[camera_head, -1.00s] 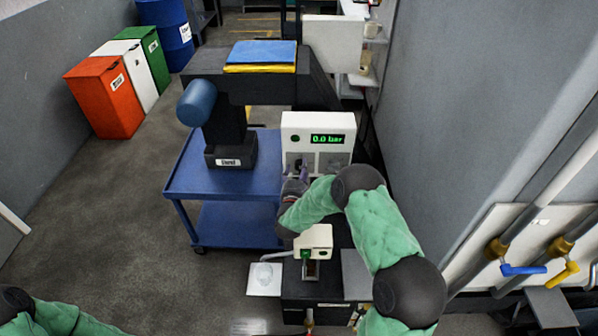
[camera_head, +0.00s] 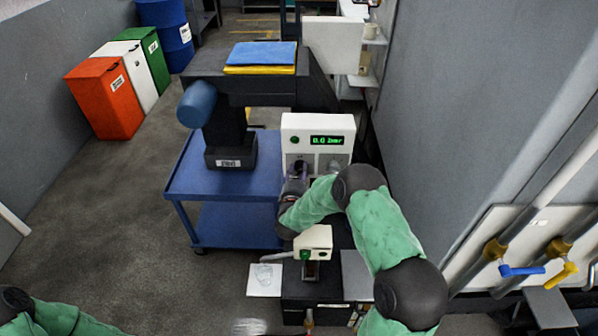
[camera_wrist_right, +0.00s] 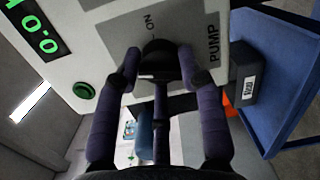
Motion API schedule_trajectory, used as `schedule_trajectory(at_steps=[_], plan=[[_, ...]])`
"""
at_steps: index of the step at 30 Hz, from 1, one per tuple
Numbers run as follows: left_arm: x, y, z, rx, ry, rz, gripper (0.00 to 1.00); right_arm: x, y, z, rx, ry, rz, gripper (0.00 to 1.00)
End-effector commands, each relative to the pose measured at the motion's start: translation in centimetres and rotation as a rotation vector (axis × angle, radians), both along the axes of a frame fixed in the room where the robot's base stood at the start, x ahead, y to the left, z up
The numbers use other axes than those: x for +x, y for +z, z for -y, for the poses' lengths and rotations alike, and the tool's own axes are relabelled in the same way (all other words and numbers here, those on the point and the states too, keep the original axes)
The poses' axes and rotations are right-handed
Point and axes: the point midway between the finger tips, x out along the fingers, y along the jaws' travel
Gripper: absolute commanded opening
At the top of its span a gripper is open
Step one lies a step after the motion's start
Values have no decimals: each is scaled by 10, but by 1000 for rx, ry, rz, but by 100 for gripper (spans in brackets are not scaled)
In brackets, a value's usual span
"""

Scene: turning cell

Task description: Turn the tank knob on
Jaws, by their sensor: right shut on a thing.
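The white control box (camera_head: 288,124) with a green 0.0 bar display (camera_head: 327,140) stands behind the blue cart's right side. My right gripper (camera_head: 297,172) is at its left plate. In the right wrist view, my right gripper (camera_wrist_right: 160,65) is shut on a dark knob (camera_wrist_right: 158,58) with a finger on each side. The plate around this knob reads PUMP (camera_wrist_right: 213,45), with an ON mark (camera_wrist_right: 150,22). A second grey plate (camera_head: 334,162) is on the box's right half; its label is unreadable and I cannot make out its knob. My left gripper is out of view.
A green button (camera_head: 295,139) is above the left plate. The blue cart (camera_head: 190,178) carries a dark machine to the left. A small white device (camera_head: 313,238) stands in front, below my right forearm. Blue and yellow valve handles (camera_head: 522,270) are on the right wall.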

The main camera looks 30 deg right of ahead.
Motion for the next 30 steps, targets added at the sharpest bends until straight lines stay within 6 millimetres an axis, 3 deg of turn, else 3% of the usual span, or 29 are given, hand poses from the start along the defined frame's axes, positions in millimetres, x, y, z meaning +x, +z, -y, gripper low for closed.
schedule_trajectory(at_steps=[14,30], plan=[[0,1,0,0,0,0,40,-1,-1,-1,390,3,231,7],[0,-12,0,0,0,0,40,-2,-1,0,818,3,492,7]])
